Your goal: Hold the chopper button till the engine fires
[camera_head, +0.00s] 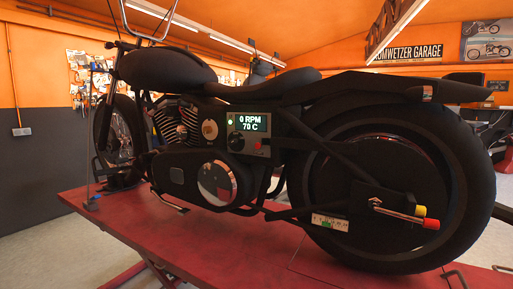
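The black chopper motorcycle (290,85) stands on the lift in the head view, its front wheel to the left. A control panel (243,153) is on its side below the seat. The panel's display (252,122) reads "0 RPM" and "70 C". A small green light (229,122) glows left of the display. Below it are a black knob (236,141) and a small red button (259,147). I cannot tell whether the button is pressed. Neither of my grippers is in view, and nothing covers the panel.
The red lift platform (130,235) lies under the motorcycle. A small gauge strip (330,222) sits low near that wheel. Grey floor (40,250) is open at the left.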

